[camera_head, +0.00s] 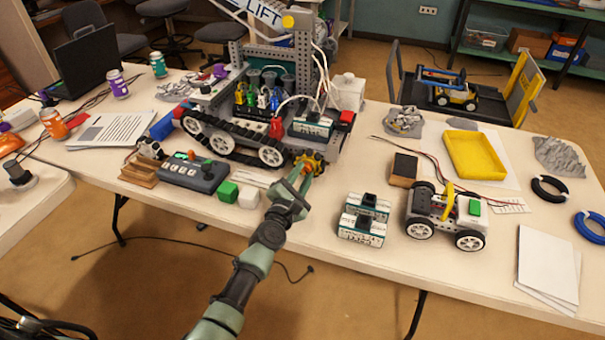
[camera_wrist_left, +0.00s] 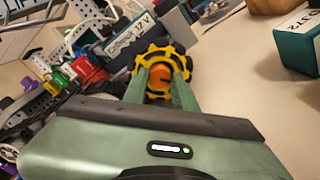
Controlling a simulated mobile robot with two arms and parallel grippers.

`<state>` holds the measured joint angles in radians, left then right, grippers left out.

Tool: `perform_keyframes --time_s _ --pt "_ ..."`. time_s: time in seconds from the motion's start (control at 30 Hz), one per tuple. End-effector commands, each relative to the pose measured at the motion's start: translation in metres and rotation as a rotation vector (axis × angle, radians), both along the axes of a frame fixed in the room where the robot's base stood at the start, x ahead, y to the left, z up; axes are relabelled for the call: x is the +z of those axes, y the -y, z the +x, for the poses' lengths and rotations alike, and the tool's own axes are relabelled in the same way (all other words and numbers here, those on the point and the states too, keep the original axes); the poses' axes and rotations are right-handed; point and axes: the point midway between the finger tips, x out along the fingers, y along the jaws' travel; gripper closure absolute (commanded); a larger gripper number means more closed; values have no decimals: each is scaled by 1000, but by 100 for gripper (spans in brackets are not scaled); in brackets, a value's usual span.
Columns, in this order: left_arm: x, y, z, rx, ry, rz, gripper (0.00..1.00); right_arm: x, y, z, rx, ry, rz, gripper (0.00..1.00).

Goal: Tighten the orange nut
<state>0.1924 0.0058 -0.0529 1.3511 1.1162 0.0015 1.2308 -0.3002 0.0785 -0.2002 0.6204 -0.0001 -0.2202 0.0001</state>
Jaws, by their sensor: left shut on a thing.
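The orange nut (camera_wrist_left: 160,80) sits at the centre of a yellow and black wheel (camera_wrist_left: 178,57) in the left wrist view. In the head view the yellow wheel (camera_head: 312,158) is at the right front end of the tracked robot (camera_head: 225,140). My left gripper (camera_head: 300,181) reaches in from the front. Its green fingers (camera_wrist_left: 159,90) lie on either side of the nut, shut on it. The fingers partly hide the nut and the wheel's lower part. My right gripper is in neither view.
Two battery packs (camera_head: 364,220) and a small white wheeled robot (camera_head: 447,214) stand right of my left arm. Left of it are a control box (camera_head: 195,173) and green and white blocks (camera_head: 237,193). A yellow tray (camera_head: 473,155) lies at right.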

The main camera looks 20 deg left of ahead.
Motion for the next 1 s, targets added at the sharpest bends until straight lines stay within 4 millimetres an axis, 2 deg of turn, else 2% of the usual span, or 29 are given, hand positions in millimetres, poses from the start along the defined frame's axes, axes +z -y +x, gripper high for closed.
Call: perform_keyframes --time_s 0.6,1.0 --pt "0 1 0 -2 14 558 100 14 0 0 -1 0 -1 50" --pt "-1 1 -1 -3 20 757 100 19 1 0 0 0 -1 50"
